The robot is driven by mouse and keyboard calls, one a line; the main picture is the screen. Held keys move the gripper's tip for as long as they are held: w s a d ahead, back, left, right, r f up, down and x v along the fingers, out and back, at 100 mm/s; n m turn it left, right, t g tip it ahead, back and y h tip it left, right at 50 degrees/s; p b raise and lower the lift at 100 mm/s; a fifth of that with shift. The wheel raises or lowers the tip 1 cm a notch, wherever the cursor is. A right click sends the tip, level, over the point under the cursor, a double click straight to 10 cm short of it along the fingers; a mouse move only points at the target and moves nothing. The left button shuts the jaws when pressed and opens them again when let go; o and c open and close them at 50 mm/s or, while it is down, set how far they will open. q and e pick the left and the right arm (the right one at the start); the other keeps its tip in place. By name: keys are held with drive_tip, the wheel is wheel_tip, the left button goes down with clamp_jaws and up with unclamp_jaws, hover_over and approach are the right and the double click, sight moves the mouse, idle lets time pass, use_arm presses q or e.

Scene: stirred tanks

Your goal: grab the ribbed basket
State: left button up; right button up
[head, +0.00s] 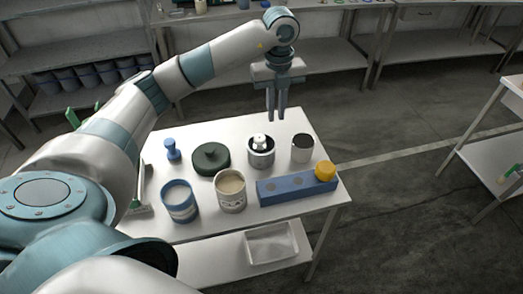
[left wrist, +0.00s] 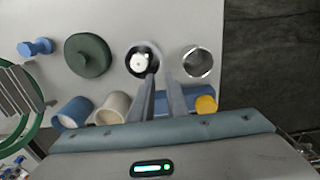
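A grey slatted thing with a green rim (left wrist: 22,92) is cut off at the left edge of the left wrist view. It is the only clearly ribbed thing I see, but I cannot tell if it is the basket. In the head view my left arm hides most of that spot; a green and grey edge (head: 137,203) shows at the table's left side. My left gripper (head: 277,118) points down above the table's back part, away from that thing. Its fingers, also in the left wrist view (left wrist: 159,78), are apart with nothing between them. My right gripper is not in view.

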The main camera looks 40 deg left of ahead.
use_arm(q)
drive_tip(key=p, duration=0.3)
hover_over(274, 141)
drive_tip(key=f, duration=0.6)
drive_tip(key=shift+s+d+f, duration=0.2)
drive_tip(key=shift+f, duration=0.75)
drive_tip(key=shift+w+f+p, duration=0.1)
drive_tip(key=shift+f+p, duration=0.55)
wheel_tip(274, 141, down, 3)
drive_tip(key=shift+w+a+r+p, duration=0.1)
drive_tip(key=shift+a+p, duration=0.05)
drive_tip(key=shift+p, duration=0.6)
drive_tip(key=shift+f, duration=0.55)
clamp_jaws()
